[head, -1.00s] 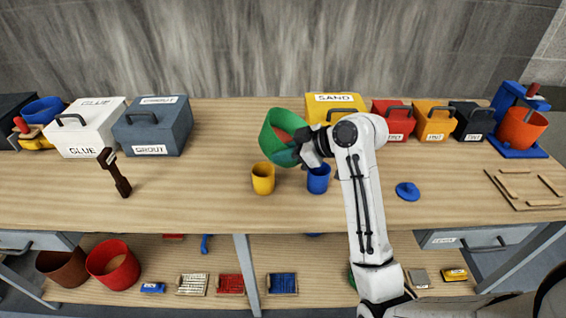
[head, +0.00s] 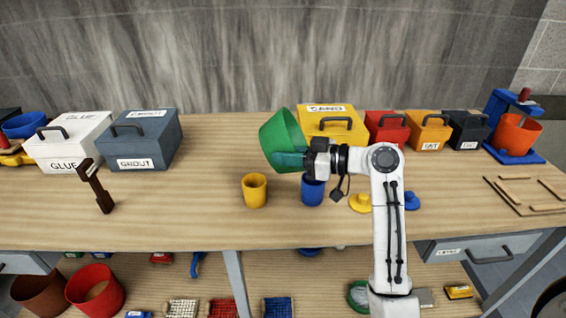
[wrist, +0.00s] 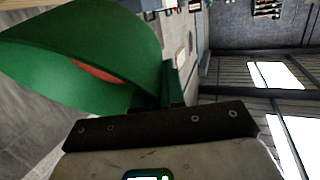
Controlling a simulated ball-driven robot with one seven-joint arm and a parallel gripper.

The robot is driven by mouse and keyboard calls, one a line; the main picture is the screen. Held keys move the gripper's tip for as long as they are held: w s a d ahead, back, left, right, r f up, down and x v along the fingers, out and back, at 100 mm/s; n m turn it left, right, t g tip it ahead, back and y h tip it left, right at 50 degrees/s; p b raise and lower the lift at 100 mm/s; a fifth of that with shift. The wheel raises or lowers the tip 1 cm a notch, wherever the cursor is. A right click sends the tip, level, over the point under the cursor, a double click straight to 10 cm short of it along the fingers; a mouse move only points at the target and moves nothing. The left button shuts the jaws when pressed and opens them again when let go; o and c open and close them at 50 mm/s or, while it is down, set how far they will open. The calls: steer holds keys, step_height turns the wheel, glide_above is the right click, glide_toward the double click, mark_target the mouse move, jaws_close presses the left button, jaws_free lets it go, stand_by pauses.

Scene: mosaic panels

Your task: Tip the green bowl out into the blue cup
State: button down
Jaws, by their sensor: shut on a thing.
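The green bowl (head: 283,136) is held above the table, tilted on its side, in the head view. My gripper (head: 304,160) is shut on the bowl at its right side. The blue cup (head: 312,190) stands upright on the table just below my gripper, its top partly hidden by the gripper. In the wrist view the green bowl (wrist: 90,50) fills the upper left, with a sliver of something red-orange inside it. My gripper (wrist: 172,92) there is partly hidden behind its dark mount. I cannot see whether anything lies in the cup.
A yellow cup (head: 254,190) stands left of the blue cup. A yellow lid (head: 360,203) and a blue lid (head: 411,201) lie to the right. The yellow sand box (head: 338,128) stands behind.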

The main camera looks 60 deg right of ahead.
steer(key=shift+s+d+f+m+t+y+b, duration=0.15)
steer(key=shift+s+d+m+t+b, duration=0.3)
steer(key=shift+b, duration=0.75)
steer(key=shift+s+d+f+n+t+y+b, duration=0.1)
steer(key=shift+s+t+y+b, duration=0.15)
steer(key=shift+t+b, duration=0.75)
steer(key=shift+s+d+f+m+t+y+b, duration=0.1)
steer(key=shift+s+d+m+t+b, duration=0.25)
steer(key=shift+b, duration=1.1)
steer(key=s+t+b, duration=0.1)
steer(key=b, duration=0.2)
steer(key=s+d+m+t+b, duration=0.1)
steer(key=b, duration=0.2)
steer(key=shift+f+t, duration=0.1)
steer(key=shift+t, duration=0.2)
steer(key=s+d+m+t+b, duration=0.1)
steer(key=t+b, duration=0.1)
steer(key=b, duration=0.3)
steer(key=shift+s+m+b, duration=0.3)
steer(key=shift+s+d+t, duration=0.1)
steer(key=shift+t, duration=0.2)
steer(key=shift+s+d+m+t+h+b, duration=0.2)
steer(key=shift+s+m+t+h+b, duration=0.15)
steer(key=shift+b, duration=0.45)
steer(key=shift+w+r, duration=0.15)
steer(key=shift+r, duration=0.1)
